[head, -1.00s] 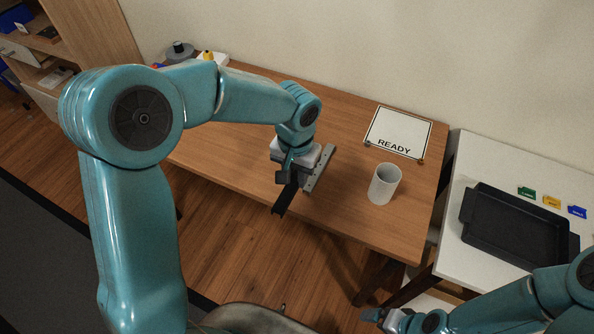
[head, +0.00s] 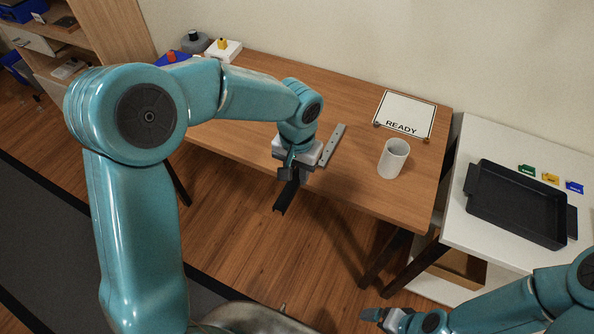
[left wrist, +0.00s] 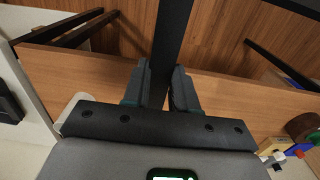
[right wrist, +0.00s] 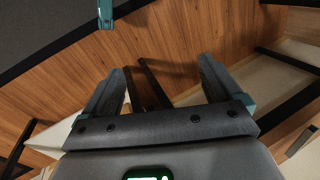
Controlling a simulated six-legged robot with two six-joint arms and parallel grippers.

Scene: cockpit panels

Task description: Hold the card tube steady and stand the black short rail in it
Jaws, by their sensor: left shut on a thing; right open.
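The white card tube (head: 393,158) stands upright and open at the top on the right part of the wooden table. My left gripper (head: 289,176) is shut on the black short rail (head: 284,198), near the table's front edge and left of the tube, apart from it. The rail slants down beyond the front edge; in the left wrist view the rail (left wrist: 173,35) runs up between the fingers (left wrist: 160,82). My right gripper (head: 372,314) is low at the bottom right, open and empty, away from the tube; its spread fingers (right wrist: 162,72) show in the right wrist view.
A grey drilled rail (head: 333,145) lies on the table beside my left gripper. A READY board (head: 404,114) lies behind the tube. A white table (head: 480,257) at right holds a black tray (head: 515,232) and coloured labels. The table between grey rail and tube is clear.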

